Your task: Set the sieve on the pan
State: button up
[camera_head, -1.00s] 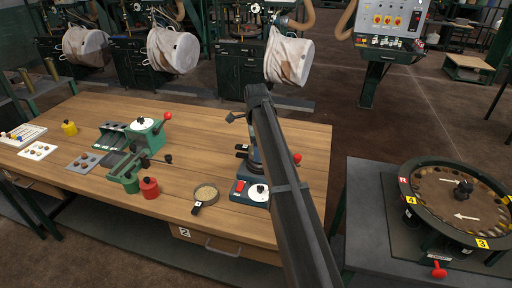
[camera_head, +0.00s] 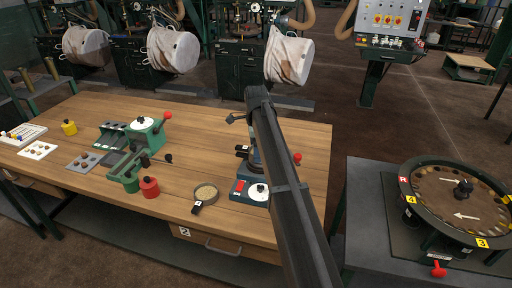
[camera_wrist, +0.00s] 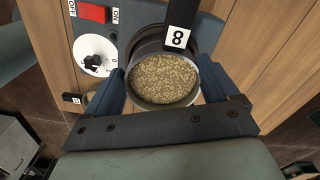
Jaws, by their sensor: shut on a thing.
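A round sieve (camera_wrist: 165,79) full of tan grains, with a black tag numbered 8, sits between the blue fingers of my gripper (camera_wrist: 165,88) in the wrist view. The fingers are shut on its sides. I cannot tell whether the two touch. In the head view my arm hides the gripper and most of this spot.
The switch box (camera_head: 238,196) with a red switch and white dial is close by; its dial (camera_wrist: 95,55) shows in the wrist view. The table's middle is clear.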

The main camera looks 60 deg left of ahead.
jog(key=shift+f, duration=0.25)
jog(key=o, duration=0.8)
jog(key=shift+o, duration=0.2)
notch_tip(320, 180, up, 11)
dwell(0.8)
dwell(0.5)
